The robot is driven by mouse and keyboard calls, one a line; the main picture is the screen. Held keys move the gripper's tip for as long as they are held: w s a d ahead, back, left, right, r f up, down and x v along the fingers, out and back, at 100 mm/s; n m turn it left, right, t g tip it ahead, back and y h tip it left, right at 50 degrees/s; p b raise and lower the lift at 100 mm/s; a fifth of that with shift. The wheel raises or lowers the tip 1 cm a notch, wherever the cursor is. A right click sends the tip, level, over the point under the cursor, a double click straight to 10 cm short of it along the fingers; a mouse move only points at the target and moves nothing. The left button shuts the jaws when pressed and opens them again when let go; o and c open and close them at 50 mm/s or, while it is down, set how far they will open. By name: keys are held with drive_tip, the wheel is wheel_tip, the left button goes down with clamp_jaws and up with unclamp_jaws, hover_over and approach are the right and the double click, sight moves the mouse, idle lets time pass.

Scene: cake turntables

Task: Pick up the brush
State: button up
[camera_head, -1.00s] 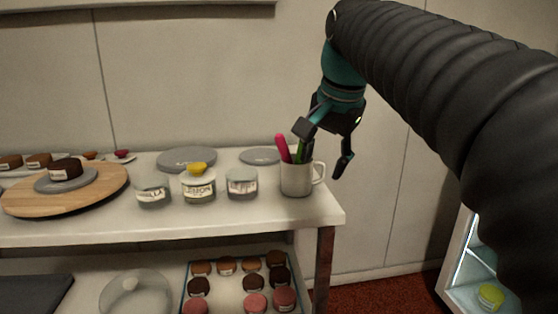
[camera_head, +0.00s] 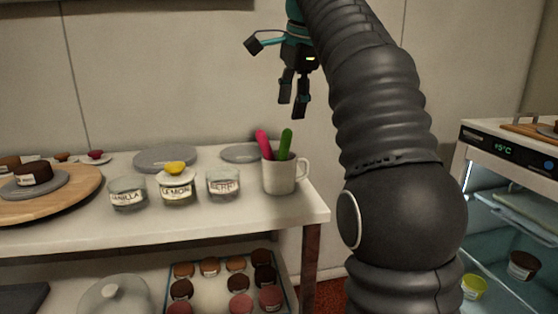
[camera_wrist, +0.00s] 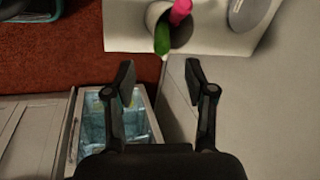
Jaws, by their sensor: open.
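A white mug (camera_head: 279,179) stands near the right end of the table top. It holds a pink-handled tool (camera_head: 263,144) and a green-handled tool (camera_head: 286,143), both leaning. Their lower ends are hidden in the mug, so I cannot tell which is the brush. My gripper (camera_head: 292,106) hangs above the mug, open and empty, apart from both handles. In the wrist view, the green handle (camera_wrist: 161,38) and pink handle (camera_wrist: 180,11) lie beyond the open fingers (camera_wrist: 160,76), near the top edge.
Glass jars (camera_head: 177,190) stand left of the mug; a grey disc (camera_head: 241,153) lies behind it. A wooden turntable (camera_head: 75,190) is at far left. A lower shelf has a tray of small cakes (camera_head: 216,290). An open fridge (camera_head: 500,150) stands at right. Space above the mug is clear.

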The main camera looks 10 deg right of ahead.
sight(284, 160)
drive_tip(key=b+x, duration=0.4)
drive_tip(key=x, duration=0.7)
drive_tip(key=shift+w+d+f, duration=0.15)
drive_tip(key=shift+f, duration=0.2)
clamp_jaws()
